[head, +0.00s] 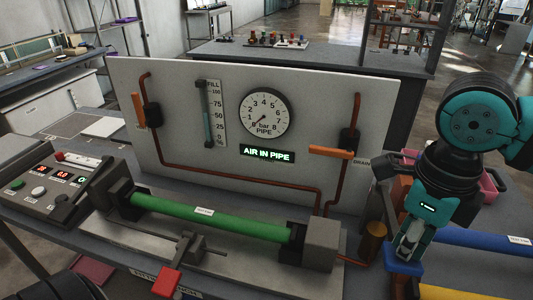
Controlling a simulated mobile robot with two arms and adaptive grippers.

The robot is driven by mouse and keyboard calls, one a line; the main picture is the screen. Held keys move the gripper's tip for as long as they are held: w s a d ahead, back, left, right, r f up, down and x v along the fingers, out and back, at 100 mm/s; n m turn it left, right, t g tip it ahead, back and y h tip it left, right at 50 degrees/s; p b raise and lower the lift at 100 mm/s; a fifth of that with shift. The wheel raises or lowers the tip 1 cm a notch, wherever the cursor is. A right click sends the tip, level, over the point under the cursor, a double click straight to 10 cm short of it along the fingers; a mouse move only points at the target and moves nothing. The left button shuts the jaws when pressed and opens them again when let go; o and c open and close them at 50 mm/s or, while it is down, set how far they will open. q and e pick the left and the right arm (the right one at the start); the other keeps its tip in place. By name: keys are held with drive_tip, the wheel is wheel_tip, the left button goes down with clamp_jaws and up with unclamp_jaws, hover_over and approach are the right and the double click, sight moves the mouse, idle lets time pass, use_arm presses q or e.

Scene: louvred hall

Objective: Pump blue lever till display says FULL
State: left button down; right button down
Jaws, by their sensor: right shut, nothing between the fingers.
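The display (267,153) on the upright white panel reads "AIR IN PIPE" in green letters. A blue flat piece (403,268), apparently the blue lever's end, shows right below my right gripper's fingertips. My right gripper (405,252) points down, shut with nothing between its fingers. I cannot tell whether its tips touch the blue piece. The rest of the lever is hidden or out of view. The fill gauge (208,112) has a teal column reaching roughly its middle. The round bar dial (264,113) has its needle toward the lower left. My left gripper is not in view.
A green pipe (210,218) is clamped in front of the panel. Orange valve handles (331,152) sit on the copper lines, the left one upright, the right one level. A control box (48,187) stands left. A blue pipe (484,239) and pink bin (489,184) lie right.

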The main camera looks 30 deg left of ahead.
wheel_tip(320, 180, down, 10)
drive_tip(key=f+b, duration=0.1)
drive_tip(key=b, duration=0.9)
wheel_tip(320, 180, up, 11)
drive_tip(key=p, duration=0.6)
drive_tip(key=shift+r+p, duration=0.1)
drive_tip(key=shift+p, duration=0.25)
wheel_tip(320, 180, up, 6)
drive_tip(key=p, duration=0.3)
